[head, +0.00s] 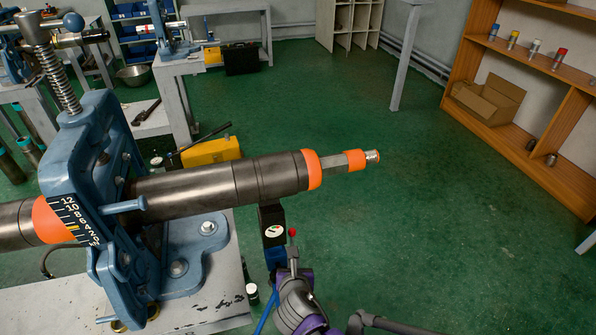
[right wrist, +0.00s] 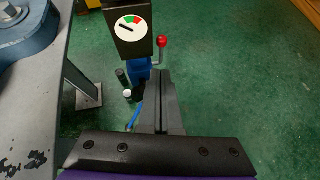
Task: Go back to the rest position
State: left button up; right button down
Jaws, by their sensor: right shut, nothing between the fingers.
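My right gripper (right wrist: 160,78) is shut and empty in the right wrist view, its dark fingers side by side. In the head view it shows at the lower middle (head: 291,256), below the pipe and close to a dark gauge box (head: 272,226). The gauge box (right wrist: 130,28) has a round white dial with green and red parts; a blue fitting (right wrist: 138,72) and a red-knobbed lever (right wrist: 161,42) are just beyond the fingertips. I cannot tell whether they touch. My left gripper is not in view.
A blue vise (head: 92,170) on a worn grey table (head: 205,316) clamps a steel pipe (head: 215,187) with orange bands, which juts right above my right gripper. A wooden shelf (head: 478,90) stands at far right. Green floor between is mostly open.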

jog(key=s+d+r+m+g+h, duration=0.1)
jog(key=s+d+m+g, duration=0.1)
jog(key=s+d+m, duration=0.45)
jog(key=s+d+m+g+h, duration=0.1)
jog(key=s+d+m, duration=0.2)
jog(key=d+m, duration=0.65)
jog(key=s+d+f+m+g+y, duration=0.1)
jog(key=s+d+m+g, duration=0.3)
jog(key=s+m, duration=1.4)
pick_arm(q)
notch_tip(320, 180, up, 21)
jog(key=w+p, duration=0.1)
jog(key=p, duration=1.7)
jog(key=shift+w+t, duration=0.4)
pick_arm(e)
jog(key=w+r+m, duration=0.1)
jog(key=w+r, duration=0.2)
jog(key=r, duration=0.7)
jog(key=w+r+m+t, duration=0.1)
jog(key=w+r, duration=0.2)
jog(key=r, duration=0.7)
jog(key=shift+r, duration=0.35)
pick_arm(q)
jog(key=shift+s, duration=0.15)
pick_arm(e)
jog(key=shift+s, duration=0.2)
